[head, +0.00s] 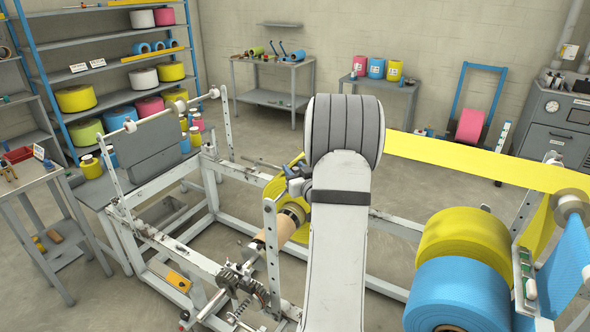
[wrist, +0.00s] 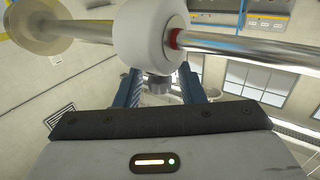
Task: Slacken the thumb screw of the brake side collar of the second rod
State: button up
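In the wrist view a bright steel rod (wrist: 250,48) crosses the top of the picture. A white rounded collar (wrist: 148,35) sits on it, with a red ring (wrist: 175,38) at its right side. A dark grey thumb screw (wrist: 158,84) points from the collar towards my gripper. My gripper (wrist: 163,80) is open, with one blue finger on each side of the screw. A gap shows on the screw's right; contact on its left is unclear. In the head view my gripper (head: 297,187) is beside the yellow roll (head: 284,195), partly hidden by my arm. The collar cannot be made out there.
A pale disc (wrist: 38,24) sits further left on the rod. In the head view a brown core (head: 270,236) and a spring mechanism (head: 243,284) are close by on the white frame (head: 165,243). A yellow web (head: 480,163) runs right, above large yellow and blue rolls (head: 462,285).

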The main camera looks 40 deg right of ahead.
grip_shut()
jog(key=shift+n+y+b, duration=0.4)
jog(key=shift+y, duration=0.2)
jog(key=n+y+b, duration=0.1)
jog(key=n+y, duration=0.1)
jog(key=y, duration=0.1)
jog(key=shift+d+f, duration=0.1)
jog(key=n+y, duration=0.3)
jog(key=y, duration=0.2)
jog(key=shift+n+g+y, duration=1.2)
jog(key=shift+n+y, duration=0.4)
jog(key=shift+y, duration=0.6)
